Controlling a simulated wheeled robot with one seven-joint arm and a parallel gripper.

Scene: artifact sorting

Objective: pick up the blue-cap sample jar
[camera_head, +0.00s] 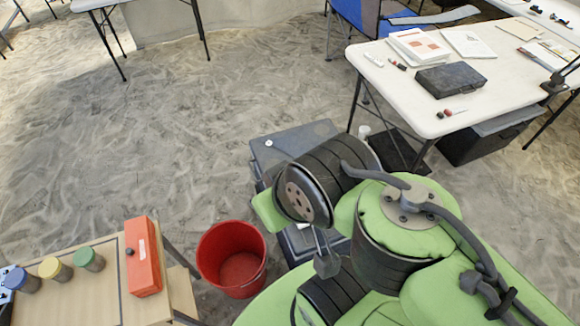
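The blue-cap sample jar (22,281) stands upright on the wooden-topped table (85,301) at the lower left, close to the picture's left edge. A yellow-cap jar (55,269) and a green-cap jar (89,259) stand in a row to its right. My green and black arm is folded at the lower middle and right, well away from the jars. A dark grey part hanging under the arm looks like part of my gripper (326,262). Its fingers cannot be made out, and nothing is seen held in it.
An orange box (142,256) stands right of the jars. A red bucket (232,258) is on the sandy floor between that table and my arm. A grey case (287,140) lies behind my arm. A white table (440,62) with papers and a dark case is at the upper right. The floor at left is clear.

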